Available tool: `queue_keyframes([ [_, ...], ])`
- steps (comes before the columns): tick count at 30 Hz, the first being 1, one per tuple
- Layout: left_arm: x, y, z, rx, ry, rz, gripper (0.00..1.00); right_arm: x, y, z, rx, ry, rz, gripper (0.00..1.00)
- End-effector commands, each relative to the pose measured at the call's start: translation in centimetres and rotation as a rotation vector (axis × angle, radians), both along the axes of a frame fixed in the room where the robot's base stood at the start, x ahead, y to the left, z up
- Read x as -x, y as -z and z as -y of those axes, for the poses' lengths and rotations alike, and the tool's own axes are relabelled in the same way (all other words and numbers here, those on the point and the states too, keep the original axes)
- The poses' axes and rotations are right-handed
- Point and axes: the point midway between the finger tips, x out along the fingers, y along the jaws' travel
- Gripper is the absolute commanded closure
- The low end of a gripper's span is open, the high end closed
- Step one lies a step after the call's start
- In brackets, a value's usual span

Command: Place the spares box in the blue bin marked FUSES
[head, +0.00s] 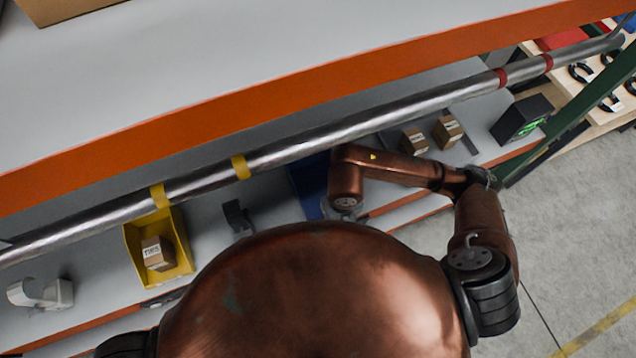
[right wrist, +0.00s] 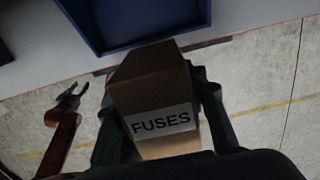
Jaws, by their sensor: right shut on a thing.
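My right gripper (right wrist: 158,98) is shut on a brown cardboard box (right wrist: 145,75) with a white label reading FUSES, one finger on each side. The blue bin (right wrist: 95,40) is just beyond the box in the right wrist view; its visible inside looks empty. In the head view the blue bin (head: 306,190) is partly hidden behind my right arm, and the held box is hidden. I cannot see the bin's marking. A second gripper, my left (right wrist: 69,98), shows at the left of the right wrist view with its fingers apart and empty.
A yellow bin (head: 131,245) holding a small box (head: 157,254) stands on the grey shelf. Two small boxes (head: 414,141) (head: 448,130) and a dark device (head: 521,119) sit farther right. A metal pipe (head: 330,135) and an orange-edged upper shelf (head: 300,92) run across above.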

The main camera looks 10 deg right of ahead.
Motion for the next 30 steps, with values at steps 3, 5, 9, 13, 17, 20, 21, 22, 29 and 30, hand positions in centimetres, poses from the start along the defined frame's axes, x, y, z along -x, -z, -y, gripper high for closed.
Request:
queue_keyframes([
  [3, 0.4, -0.7, 0.0, -0.001, -0.001, -0.005, 0.6, -3.3, -0.3, -0.6, 0.001, 0.003, 0.001, 0.89],
  [5, 0.4, -0.9, 0.0, -0.001, -0.001, -0.005, 0.6, -4.8, -0.3, -1.0, 0.0, 0.002, 0.001, 0.89],
  [9, 0.3, -1.5, 0.0, 0.0, -0.001, -0.003, 0.6, -8.3, -0.3, -1.7, 0.0, 0.0, 0.0, 0.89],
  [13, 0.0, -1.9, 0.0, 0.0, 0.0, 0.0, 0.6, -11.3, -0.3, -2.3, -0.001, -0.002, 0.0, 0.89],
  [17, -0.2, -2.2, 0.0, 0.0, 0.0, 0.003, 0.6, -13.4, -0.2, -2.7, 0.0, -0.006, 0.0, 0.89],
  [20, -0.4, -2.3, 0.0, 0.001, 0.0, 0.006, 0.6, -14.1, -0.1, -2.8, 0.0, -0.006, 0.0, 0.89],
  [21, -0.5, -2.3, 0.0, 0.001, 0.0, 0.006, 0.6, -14.2, 0.0, -2.8, 0.0, -0.007, -0.001, 0.89],
  [22, -0.5, -2.4, 0.0, 0.001, 0.001, 0.007, 0.6, -14.2, 0.1, -2.8, -0.001, -0.007, -0.001, 0.89],
  [29, -0.6, -3.2, 0.0, 0.0, 0.0, 0.008, 0.6, -14.1, 2.8, -2.8, -0.001, -0.006, -0.004, 0.89],
  [30, -0.6, -3.3, 0.0, 0.0, 0.0, 0.008, 0.6, -14.1, 3.2, -2.8, 0.0, -0.006, -0.003, 0.89],
])
